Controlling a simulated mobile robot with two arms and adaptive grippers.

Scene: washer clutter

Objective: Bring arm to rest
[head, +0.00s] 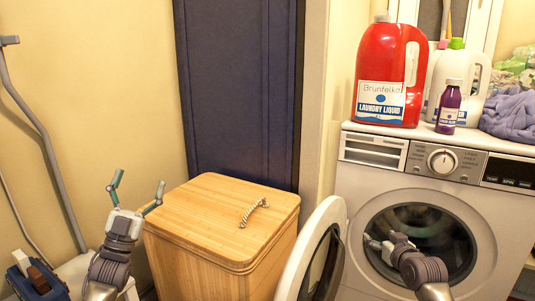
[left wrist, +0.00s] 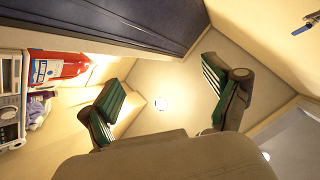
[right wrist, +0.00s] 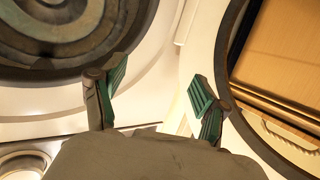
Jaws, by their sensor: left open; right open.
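My left gripper (head: 138,192) is raised at the lower left of the head view, left of the wooden hamper, with its fingers spread open and nothing between them. In the left wrist view its open fingers (left wrist: 165,98) point up toward the ceiling. My right gripper (head: 378,243) is in front of the washer's round door opening (head: 433,226). In the right wrist view its fingers (right wrist: 157,95) are apart and empty, between the dark drum opening (right wrist: 75,35) and the door's rim (right wrist: 218,60). The white washing machine (head: 360,185) has its door (head: 298,262) swung open to the left.
A wooden hamper (head: 205,205) with a rope handle stands left of the open door. A red detergent jug (head: 388,65), a white jug (head: 478,68), a purple bottle (head: 450,100) and purple cloth (head: 512,116) sit on the washer. A blue box (head: 35,290) is at the lower left.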

